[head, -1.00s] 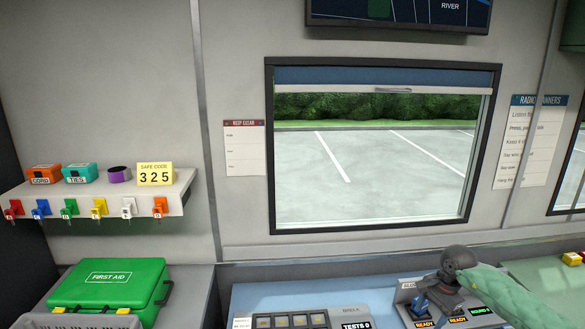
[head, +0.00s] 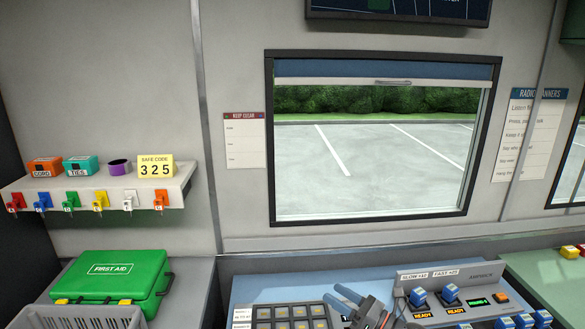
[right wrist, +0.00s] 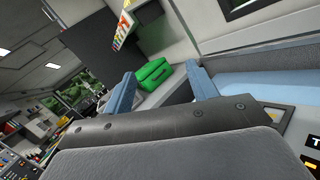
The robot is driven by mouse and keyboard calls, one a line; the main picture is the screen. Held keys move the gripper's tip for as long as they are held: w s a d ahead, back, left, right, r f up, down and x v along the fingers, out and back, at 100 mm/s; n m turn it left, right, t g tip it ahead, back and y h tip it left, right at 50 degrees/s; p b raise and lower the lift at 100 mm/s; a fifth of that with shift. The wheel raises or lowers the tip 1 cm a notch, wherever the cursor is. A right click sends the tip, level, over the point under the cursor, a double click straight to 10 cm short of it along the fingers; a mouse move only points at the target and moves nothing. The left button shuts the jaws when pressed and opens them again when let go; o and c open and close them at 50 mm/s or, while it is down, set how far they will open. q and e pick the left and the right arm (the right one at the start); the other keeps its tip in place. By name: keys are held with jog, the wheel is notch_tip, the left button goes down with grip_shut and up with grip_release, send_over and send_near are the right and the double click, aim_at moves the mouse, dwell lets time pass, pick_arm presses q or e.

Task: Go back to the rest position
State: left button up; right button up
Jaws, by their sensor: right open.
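My right gripper (head: 333,293) is low in the head view, above the blue desk and beside a button panel. Its two blue fingers are apart. In the right wrist view the fingers stand wide of each other with nothing between them, so the gripper (right wrist: 160,72) is open and empty. The green first aid case (right wrist: 153,72) shows well beyond the fingers there. My left gripper is not in view.
The button panel (head: 265,313) and the charger unit with blue devices (head: 452,294) flank my right gripper. A first aid case (head: 112,270) and grey basket (head: 85,317) are at the left, under the key shelf (head: 95,190). The blue desk (head: 270,284) has some bare room behind.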

jog(key=s+d+f+m+t+h, duration=0.2)
jog(key=s+d+f+m+h, duration=0.3)
jog(key=m+h, duration=0.7)
jog(key=s+d+f+m+t+h, duration=0.25)
jog(key=d+f+m+h, duration=0.35)
jog(key=m, duration=1.3)
jog(key=s+a+f+m+g+y, duration=0.1)
jog(key=s+f+m+g, duration=0.45)
jog(key=s, duration=0.65)
jog(key=s+f+m+g+y, duration=0.1)
jog(key=s+f+m+g, duration=0.45)
jog(key=s, duration=0.65)
notch_tip(320, 180, down, 26)
jog(key=w+a+n+g+b, duration=0.2)
jog(key=g, duration=0.1)
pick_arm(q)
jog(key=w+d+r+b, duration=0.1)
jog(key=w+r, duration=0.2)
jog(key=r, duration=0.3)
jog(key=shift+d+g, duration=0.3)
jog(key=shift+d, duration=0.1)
pick_arm(e)
jog(key=s+f, duration=0.4)
jog(key=f, duration=0.9)
jog(key=s+f, duration=0.4)
jog(key=f, duration=0.9)
jog(key=shift+s+f, duration=0.2)
jog(key=shift+s, duration=0.15)
